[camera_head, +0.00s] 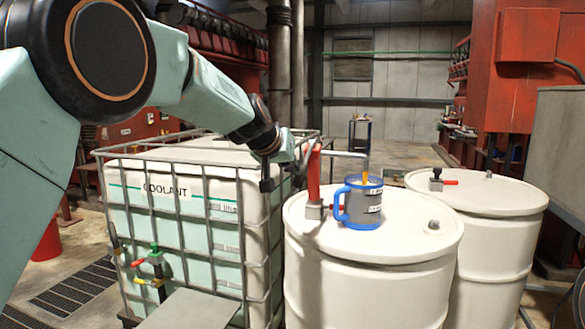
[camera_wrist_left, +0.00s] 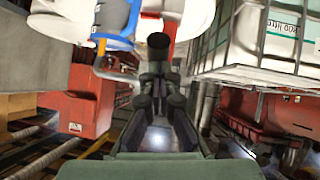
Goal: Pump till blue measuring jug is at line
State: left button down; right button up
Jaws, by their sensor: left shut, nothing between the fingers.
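The blue measuring jug (camera_head: 362,206) stands upright on the lid of the front white drum (camera_head: 372,280), its blue handle to the left. Its body is grey with small white marks; I cannot make out the level or the line. A red hand pump (camera_head: 313,185) stands left of it, its spout (camera_head: 345,154) over the jug. An orange stream (camera_head: 365,174) shows under the spout. My left gripper (camera_head: 284,168) is shut beside the pump, partly hidden. In the left wrist view the shut fingers (camera_wrist_left: 158,72) point towards a dark round end; the jug (camera_wrist_left: 113,22) shows at upper left.
A caged coolant tank (camera_head: 175,215) stands left of the drum, beneath my left arm; its cage (camera_wrist_left: 245,65) also shows in the left wrist view. A second white drum (camera_head: 490,230) is close on the right. Red machines (camera_head: 530,65) line the back right. Floor beyond is partly clear.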

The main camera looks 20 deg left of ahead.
pick_arm(q)
jog(key=shift+f+b, duration=0.3)
jog(key=shift+f, duration=0.5)
jog(key=shift+s, duration=0.1)
